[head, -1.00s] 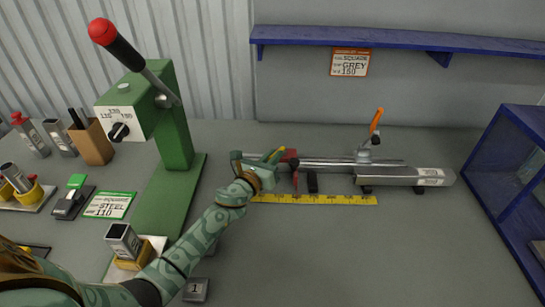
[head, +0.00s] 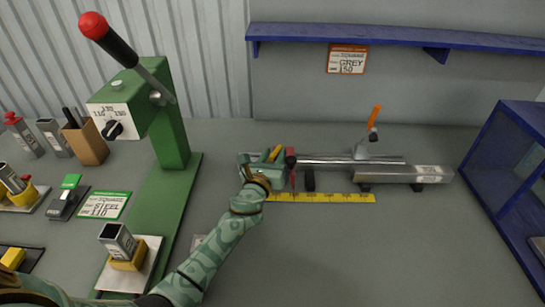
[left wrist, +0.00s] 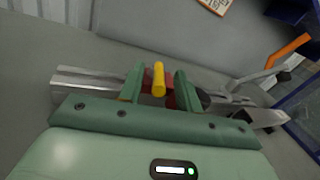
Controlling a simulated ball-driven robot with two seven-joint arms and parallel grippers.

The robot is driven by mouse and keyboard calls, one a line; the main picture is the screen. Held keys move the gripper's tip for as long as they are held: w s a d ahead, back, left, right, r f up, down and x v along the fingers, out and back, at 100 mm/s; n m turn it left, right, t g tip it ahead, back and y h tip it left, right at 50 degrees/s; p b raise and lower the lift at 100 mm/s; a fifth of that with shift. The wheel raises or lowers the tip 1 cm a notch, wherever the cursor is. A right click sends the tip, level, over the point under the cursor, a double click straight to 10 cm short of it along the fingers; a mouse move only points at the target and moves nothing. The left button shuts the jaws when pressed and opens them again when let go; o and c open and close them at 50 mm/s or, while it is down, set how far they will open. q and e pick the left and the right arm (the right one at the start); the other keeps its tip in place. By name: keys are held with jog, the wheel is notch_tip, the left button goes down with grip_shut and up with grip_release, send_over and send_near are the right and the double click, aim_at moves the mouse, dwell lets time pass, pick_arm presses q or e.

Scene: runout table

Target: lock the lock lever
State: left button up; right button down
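A short yellow lever (head: 274,154) stands beside a red part (head: 291,153) at the left end of the metal rail (head: 325,161). I take it as the lock lever; no label shows. My left gripper (head: 262,166) is over the rail there. In the left wrist view its two green fingers (left wrist: 158,84) are apart, with the yellow lever (left wrist: 158,79) between them and a visible gap on each side. The red part (left wrist: 171,97) shows behind the lever. The lever's base is hidden by the gripper. My right gripper is not in view.
An orange-handled clamp (head: 374,117) rises from the rail farther right. A yellow measuring tape (head: 325,197) lies in front. A green press (head: 172,130) with a red-knobbed handle stands left. A blue shelf unit (head: 510,180) bounds the right. The front-right tabletop is clear.

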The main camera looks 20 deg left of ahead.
pick_arm(q)
jog(key=s, duration=0.5)
jog(key=s+d, duration=0.1)
jog(key=s, duration=0.4)
jog(key=s+p, duration=0.1)
jog(key=s, duration=0.4)
jog(key=shift+s+d, duration=0.25)
jog(key=shift+s, duration=0.4)
